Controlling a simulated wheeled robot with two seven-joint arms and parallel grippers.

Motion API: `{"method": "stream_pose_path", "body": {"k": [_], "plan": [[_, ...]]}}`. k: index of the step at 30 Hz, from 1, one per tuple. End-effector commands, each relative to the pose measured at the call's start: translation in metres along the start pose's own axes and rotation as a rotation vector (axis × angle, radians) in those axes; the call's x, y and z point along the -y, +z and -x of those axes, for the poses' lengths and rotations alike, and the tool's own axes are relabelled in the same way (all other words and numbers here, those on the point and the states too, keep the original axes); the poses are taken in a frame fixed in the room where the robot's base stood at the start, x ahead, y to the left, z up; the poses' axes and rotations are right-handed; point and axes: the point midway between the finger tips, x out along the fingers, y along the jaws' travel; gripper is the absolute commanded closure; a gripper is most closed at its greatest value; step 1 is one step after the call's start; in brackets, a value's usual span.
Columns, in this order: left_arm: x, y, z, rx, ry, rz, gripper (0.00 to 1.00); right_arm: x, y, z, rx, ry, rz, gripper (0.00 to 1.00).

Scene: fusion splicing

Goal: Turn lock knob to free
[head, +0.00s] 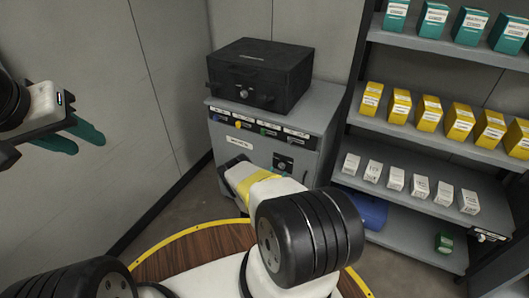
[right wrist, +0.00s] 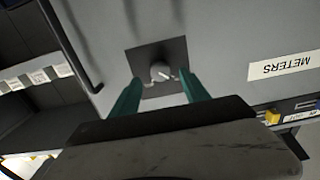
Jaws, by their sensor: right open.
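The lock knob (right wrist: 160,71) is a small round grey knob with a pale mark, on a dark square plate on the grey cabinet's front. It also shows in the head view (head: 283,163), right of my right forearm's end. In the right wrist view my right gripper (right wrist: 162,87) is open, its two teal fingers on either side of the knob's line of sight. The fingers look short of the knob; contact cannot be made out. My left gripper (head: 88,142) is at the far left, its teal fingers apart and empty, away from the cabinet.
The grey cabinet (head: 316,118) carries a black case (head: 260,75) on top and a row of coloured small knobs under labels. A "METERS" label (right wrist: 285,66) is beside the plate. Shelves (head: 425,128) with teal, yellow and white boxes stand at right. A blue object (head: 370,209) lies low beside the cabinet.

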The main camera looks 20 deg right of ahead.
Motion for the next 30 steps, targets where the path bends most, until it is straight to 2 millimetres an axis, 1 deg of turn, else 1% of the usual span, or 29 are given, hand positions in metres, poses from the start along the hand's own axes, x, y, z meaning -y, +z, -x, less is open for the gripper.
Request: {"method": "stream_pose_path", "body": {"k": [1, 3, 7, 11, 17, 20, 21, 25, 26, 30], "plan": [[0.0, 0.0, 0.0, 0.0, 0.0, 0.0, 0.64, -0.001, 0.0, -0.009, -0.002, 0.0, -0.001, 0.46], [0.0, 0.0, 0.0, 0.0, 0.0, 0.0, 0.64, -0.001, 0.0, -0.018, -0.001, 0.0, -0.002, 0.46], [0.0, 0.0, 0.0, 0.0, 0.0, 0.0, 0.64, 0.0, 0.0, -0.031, 0.0, 0.0, -0.001, 0.46], [0.0, 0.0, 0.0, 0.0, 0.0, 0.0, 0.64, 0.0, 0.0, -0.035, 0.001, -0.001, 0.0, 0.46], [0.0, 0.0, 0.0, 0.0, 0.0, 0.0, 0.64, 0.0, 0.0, -0.035, 0.001, -0.001, 0.0, 0.46], [0.0, 0.0, 0.0, 0.0, 0.0, 0.0, 0.64, 0.0, 0.0, -0.035, 0.001, -0.001, 0.0, 0.64], [0.0, 0.0, 0.0, 0.0, 0.0, 0.0, 0.64, 0.0, 0.0, -0.035, 0.001, -0.001, 0.0, 0.72], [0.0, 0.0, 0.0, 0.0, 0.0, 0.0, 0.64, 0.0, 0.0, -0.035, 0.001, -0.001, 0.0, 0.97], [0.0, 0.0, 0.0, 0.0, 0.0, 0.0, 0.64, 0.0, 0.0, -0.035, 0.001, -0.001, 0.0, 1.0], [0.0, 0.0, 0.0, 0.0, 0.0, 0.0, 0.64, 0.0, 0.0, -0.035, 0.001, -0.001, -0.003, 1.0]]}}
